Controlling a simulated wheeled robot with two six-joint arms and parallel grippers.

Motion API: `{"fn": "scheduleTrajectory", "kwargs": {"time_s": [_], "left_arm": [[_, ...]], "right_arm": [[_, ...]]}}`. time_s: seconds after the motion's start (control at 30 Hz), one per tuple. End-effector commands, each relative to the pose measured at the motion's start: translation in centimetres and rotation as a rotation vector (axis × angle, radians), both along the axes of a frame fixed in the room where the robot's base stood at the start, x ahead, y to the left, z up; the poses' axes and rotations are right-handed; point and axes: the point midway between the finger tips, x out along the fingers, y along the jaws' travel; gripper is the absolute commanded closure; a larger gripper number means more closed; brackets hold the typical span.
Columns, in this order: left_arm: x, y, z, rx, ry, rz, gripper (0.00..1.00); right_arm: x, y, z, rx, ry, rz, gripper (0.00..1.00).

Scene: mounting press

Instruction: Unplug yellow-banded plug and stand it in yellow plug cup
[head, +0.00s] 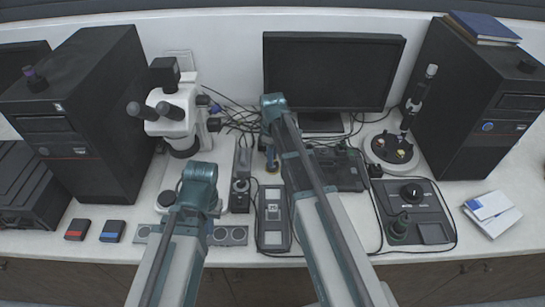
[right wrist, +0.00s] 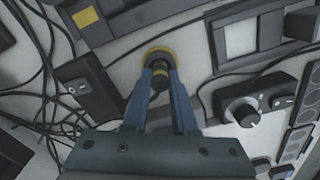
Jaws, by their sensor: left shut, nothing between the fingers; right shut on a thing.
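The yellow-banded plug (right wrist: 158,83) is dark and sits between the fingers of my right gripper (right wrist: 160,75), which is shut on it. The yellow ring of the yellow plug cup (right wrist: 168,52) shows just beyond the fingertips in the right wrist view. The plug is at the cup; I cannot tell how deep it sits. In the head view my right gripper (head: 271,160) is over the bench left of the keyboard, and the arm partly covers it. My left gripper (head: 213,207) is low, in front of the microscope, shut and empty, largely hidden by its arm.
The microscope (head: 178,115) stands behind my left arm. A black box with a knob (right wrist: 247,111) is near my right gripper. Loose black cables (right wrist: 38,70) lie close by. The monitor (head: 335,75) stands behind. A knobbed control unit (head: 413,208) is at the right.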

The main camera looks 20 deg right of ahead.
Motion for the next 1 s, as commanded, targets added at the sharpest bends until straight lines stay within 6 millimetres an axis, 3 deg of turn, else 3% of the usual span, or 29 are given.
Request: {"fn": "scheduleTrajectory", "kwargs": {"time_s": [0.4,0.43,0.6,0.83,1.0], "left_arm": [[0.00,0.00,-0.62,0.000,0.000,0.000,1.00],[0.00,0.00,-0.60,0.000,0.000,0.000,1.00],[0.00,0.00,-0.54,0.000,0.000,0.000,1.00],[0.00,0.00,-0.54,0.000,0.000,0.000,1.00],[0.00,0.00,-0.54,0.000,0.000,0.000,1.00]], "right_arm": [[0.00,0.00,-0.63,0.000,0.000,0.000,1.00],[0.00,0.00,-0.61,0.000,0.000,0.000,0.73],[0.00,0.00,-0.54,0.000,0.000,0.000,0.42],[0.00,0.00,-0.54,0.000,0.000,0.000,0.40],[0.00,0.00,-0.55,0.000,0.000,0.000,0.09]]}}
